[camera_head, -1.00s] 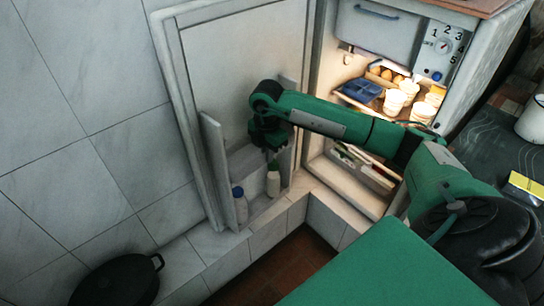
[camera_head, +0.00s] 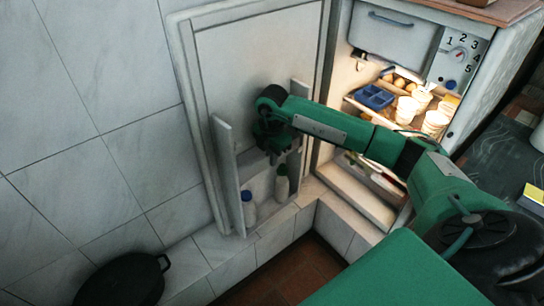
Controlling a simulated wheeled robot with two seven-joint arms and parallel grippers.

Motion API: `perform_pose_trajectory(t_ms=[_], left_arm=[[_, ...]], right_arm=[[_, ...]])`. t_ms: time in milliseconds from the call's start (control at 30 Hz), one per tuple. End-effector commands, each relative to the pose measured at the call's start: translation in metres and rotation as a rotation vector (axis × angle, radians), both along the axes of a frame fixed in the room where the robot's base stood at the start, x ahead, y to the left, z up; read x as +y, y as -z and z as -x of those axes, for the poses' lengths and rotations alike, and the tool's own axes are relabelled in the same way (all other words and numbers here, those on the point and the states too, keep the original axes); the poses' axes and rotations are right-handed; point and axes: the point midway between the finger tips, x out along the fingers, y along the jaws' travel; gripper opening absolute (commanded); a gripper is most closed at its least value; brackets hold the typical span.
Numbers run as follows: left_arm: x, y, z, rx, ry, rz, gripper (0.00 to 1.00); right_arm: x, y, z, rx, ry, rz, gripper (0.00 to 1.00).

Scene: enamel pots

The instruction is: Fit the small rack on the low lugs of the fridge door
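The open fridge door (camera_head: 256,55) stands at centre left, with an upright side wall (camera_head: 227,172) on its lower left. A pale grey strip, which looks like the small rack (camera_head: 250,158), spans the lower door above two bottles; much of it is hidden. My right gripper (camera_head: 272,156) points down at this strip, over its middle. Its dark fingers blend together, so I cannot tell whether they are closed on the strip or only beside it. The low lugs cannot be made out. My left gripper is out of view.
A blue-capped bottle (camera_head: 248,208) and a green-capped bottle (camera_head: 282,184) stand low in the door. The lit fridge holds a blue tray (camera_head: 374,96) and several white cups. A black pot (camera_head: 122,279) sits at lower left. My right forearm crosses the fridge opening.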

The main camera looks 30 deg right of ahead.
Motion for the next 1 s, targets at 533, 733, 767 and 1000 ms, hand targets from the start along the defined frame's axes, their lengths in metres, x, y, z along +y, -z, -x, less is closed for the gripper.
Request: perform_pose_trajectory(t_ms=[533,733,767,1000], left_arm=[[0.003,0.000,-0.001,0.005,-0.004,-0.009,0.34],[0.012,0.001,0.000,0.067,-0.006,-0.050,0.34],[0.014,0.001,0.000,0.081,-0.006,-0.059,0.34],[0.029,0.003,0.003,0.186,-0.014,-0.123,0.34]], right_arm=[[0.000,-0.004,0.000,-0.001,0.000,0.000,0.28],[-0.001,-0.036,-0.001,-0.005,0.000,0.000,0.28],[0.000,-0.042,-0.001,-0.004,0.000,0.000,0.28],[0.000,-0.097,-0.001,-0.004,0.000,0.000,0.28]])
